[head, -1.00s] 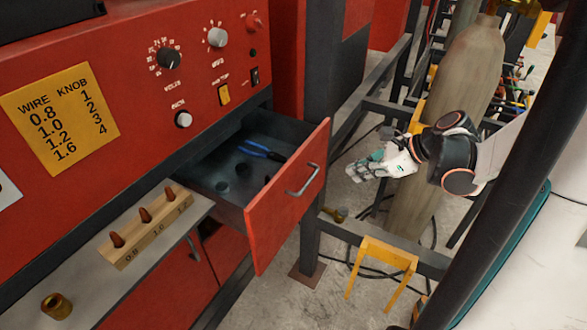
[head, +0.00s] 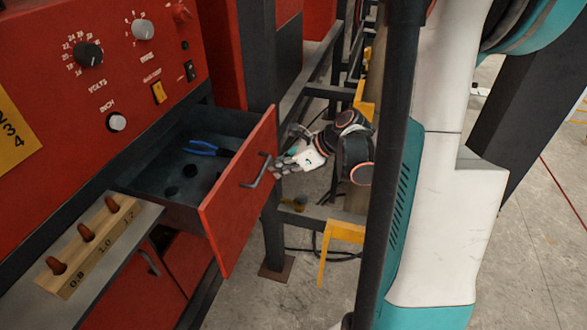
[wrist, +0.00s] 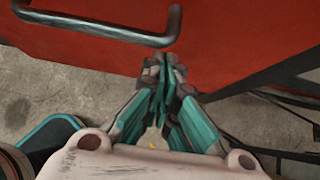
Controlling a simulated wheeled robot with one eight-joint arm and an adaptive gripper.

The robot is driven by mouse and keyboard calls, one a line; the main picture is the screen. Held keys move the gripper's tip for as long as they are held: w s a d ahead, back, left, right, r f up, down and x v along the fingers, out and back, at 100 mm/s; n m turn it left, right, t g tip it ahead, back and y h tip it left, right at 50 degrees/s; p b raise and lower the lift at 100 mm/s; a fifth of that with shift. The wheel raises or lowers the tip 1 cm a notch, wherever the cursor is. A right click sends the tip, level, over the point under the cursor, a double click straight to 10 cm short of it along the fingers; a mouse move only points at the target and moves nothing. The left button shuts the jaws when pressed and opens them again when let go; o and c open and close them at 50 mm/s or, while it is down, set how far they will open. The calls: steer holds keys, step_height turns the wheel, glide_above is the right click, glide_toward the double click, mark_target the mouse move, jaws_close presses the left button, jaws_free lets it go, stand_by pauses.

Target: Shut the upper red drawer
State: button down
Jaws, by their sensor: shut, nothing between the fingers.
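The upper red drawer (head: 240,190) stands pulled out of the red cabinet, its red front facing right. Its grey bar handle (head: 257,170) is on the front. Inside the drawer lie blue-handled pliers (head: 207,148) and some dark round spots or items. My gripper (head: 279,169) is shut and empty, just to the right of the drawer front, close to the handle. In the wrist view the fingertips (wrist: 168,62) are at the red front, beside one end of the handle (wrist: 100,30). I cannot tell whether they touch it.
A dark grey post (head: 262,90) stands behind the drawer. A wooden tip holder (head: 90,245) sits on a ledge left of the drawer. A yellow stand (head: 340,240) is below my arm. A lower red door (head: 140,285) is beneath the ledge.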

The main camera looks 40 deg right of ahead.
mark_target(199, 156)
steer(key=shift+w+a, duration=0.5)
steer(key=shift+w, duration=0.15)
steer(key=shift+w, duration=0.1)
steer(key=w+a, duration=0.4)
steer(key=w, duration=0.1)
steer(key=w+a+b, duration=0.1)
steer(key=w+a, duration=0.3)
steer(key=w, duration=0.2)
steer(key=w+a, duration=0.4)
steer(key=w, duration=0.1)
steer(key=shift+w+a, duration=0.15)
steer(key=shift+w, duration=0.25)
steer(key=shift+w+a+r, duration=0.1)
steer(key=shift+w, duration=0.1)
